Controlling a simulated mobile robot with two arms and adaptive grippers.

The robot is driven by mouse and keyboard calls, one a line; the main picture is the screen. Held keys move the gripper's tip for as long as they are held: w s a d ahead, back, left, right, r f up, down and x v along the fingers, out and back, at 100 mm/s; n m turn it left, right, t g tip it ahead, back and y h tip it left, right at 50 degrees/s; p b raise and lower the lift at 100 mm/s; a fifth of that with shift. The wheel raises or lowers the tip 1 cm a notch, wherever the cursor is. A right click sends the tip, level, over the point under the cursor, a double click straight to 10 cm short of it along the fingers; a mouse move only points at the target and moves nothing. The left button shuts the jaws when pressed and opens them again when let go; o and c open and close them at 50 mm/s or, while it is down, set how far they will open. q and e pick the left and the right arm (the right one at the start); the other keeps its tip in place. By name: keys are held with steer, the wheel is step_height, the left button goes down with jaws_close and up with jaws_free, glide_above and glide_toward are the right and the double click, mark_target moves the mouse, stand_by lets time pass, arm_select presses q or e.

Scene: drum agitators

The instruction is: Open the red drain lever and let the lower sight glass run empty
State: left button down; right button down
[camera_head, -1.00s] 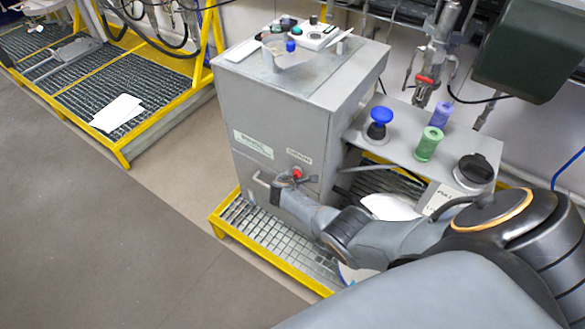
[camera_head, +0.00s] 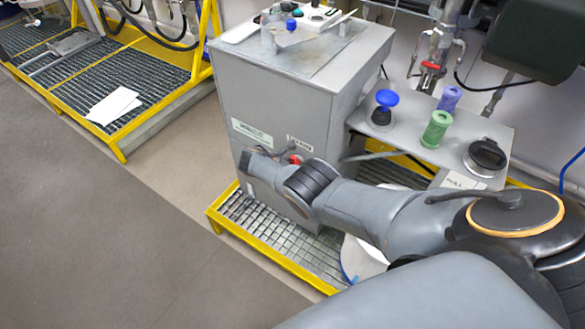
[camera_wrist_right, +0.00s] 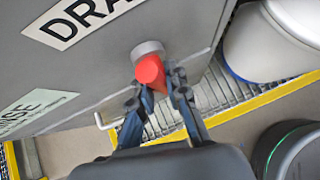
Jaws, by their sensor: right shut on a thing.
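The red drain lever (camera_wrist_right: 150,72) sits on a round grey hub on the front of the grey cabinet (camera_wrist_right: 100,75), beside a label whose visible letters read "DRA". In the right wrist view my right gripper (camera_wrist_right: 157,98) has its blue-grey fingers closed on the lever's red handle, one on each side. In the head view only a small red part of the lever (camera_head: 294,159) shows above my wrist. I cannot make out the lower sight glass in either view. My left gripper is not in view.
A white drum (camera_wrist_right: 275,45) stands on the yellow-edged grating (camera_head: 270,236) right of the lever. A shelf (camera_head: 435,110) beside the cabinet holds a blue knob (camera_head: 386,99) and a green cylinder (camera_head: 436,129).

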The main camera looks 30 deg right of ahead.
stand_by(0.4)
steer(key=c, duration=1.3)
jaws_free()
steer(key=v, duration=1.2)
steer(key=shift+f, duration=0.1)
steer(key=shift+w, duration=0.1)
